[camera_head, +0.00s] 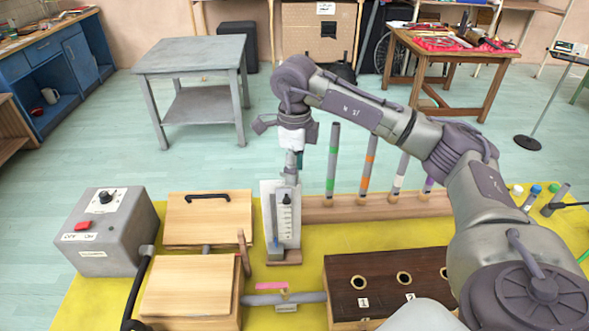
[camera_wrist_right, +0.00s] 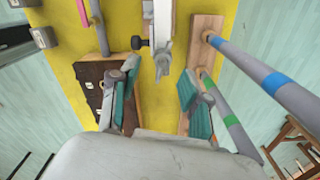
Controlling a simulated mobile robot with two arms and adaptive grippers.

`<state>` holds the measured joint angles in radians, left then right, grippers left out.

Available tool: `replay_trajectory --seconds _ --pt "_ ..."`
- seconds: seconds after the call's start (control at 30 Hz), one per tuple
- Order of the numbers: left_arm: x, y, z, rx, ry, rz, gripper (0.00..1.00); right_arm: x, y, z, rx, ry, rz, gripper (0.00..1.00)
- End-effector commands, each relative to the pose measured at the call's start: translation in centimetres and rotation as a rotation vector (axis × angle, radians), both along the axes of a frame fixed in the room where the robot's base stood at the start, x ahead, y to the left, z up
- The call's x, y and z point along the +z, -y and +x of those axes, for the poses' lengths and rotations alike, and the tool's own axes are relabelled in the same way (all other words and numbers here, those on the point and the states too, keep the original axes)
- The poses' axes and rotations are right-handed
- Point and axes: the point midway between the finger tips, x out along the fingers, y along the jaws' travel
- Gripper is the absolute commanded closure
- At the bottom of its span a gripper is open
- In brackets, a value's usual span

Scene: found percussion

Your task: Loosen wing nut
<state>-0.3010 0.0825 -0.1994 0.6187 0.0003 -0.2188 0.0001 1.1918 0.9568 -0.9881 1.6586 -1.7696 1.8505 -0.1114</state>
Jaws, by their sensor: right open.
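My right gripper (camera_head: 293,165) points down above the upright white scale board (camera_head: 286,215), which stands on a small wooden foot. In the right wrist view my right gripper (camera_wrist_right: 160,97) is open, its teal-padded fingers apart with nothing between them. The board's narrow top (camera_wrist_right: 160,35) lies ahead of the gap. A small black knob (camera_wrist_right: 137,43) sticks out to the left of the board. I cannot tell whether it is the wing nut. A small brass-coloured fitting (camera_head: 285,293) sits on the grey pipe in front of the board; its shape is too small to tell. My left gripper is not in view.
Banded tubes (camera_head: 333,160) stand in a wooden rail right of the board. A dark box with holes (camera_head: 385,285) is in front. Wooden boxes (camera_head: 210,218) and a grey control box (camera_head: 112,235) are left. The yellow mat (camera_head: 340,238) has some bare room.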

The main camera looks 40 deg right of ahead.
Motion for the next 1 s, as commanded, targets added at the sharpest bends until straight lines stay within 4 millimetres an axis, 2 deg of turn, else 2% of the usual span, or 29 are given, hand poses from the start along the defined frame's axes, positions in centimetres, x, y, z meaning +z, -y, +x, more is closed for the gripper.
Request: replay_trajectory --seconds 0.47,0.7,1.0 --pt "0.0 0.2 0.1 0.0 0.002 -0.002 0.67 9.6 0.1 0.1 -0.002 0.006 -0.001 0.53" --pt "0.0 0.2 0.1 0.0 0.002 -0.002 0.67 11.3 0.1 0.1 -0.001 0.003 0.0 0.53" --pt "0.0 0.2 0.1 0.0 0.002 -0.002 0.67 11.4 0.0 0.0 -0.001 0.001 0.001 0.53"
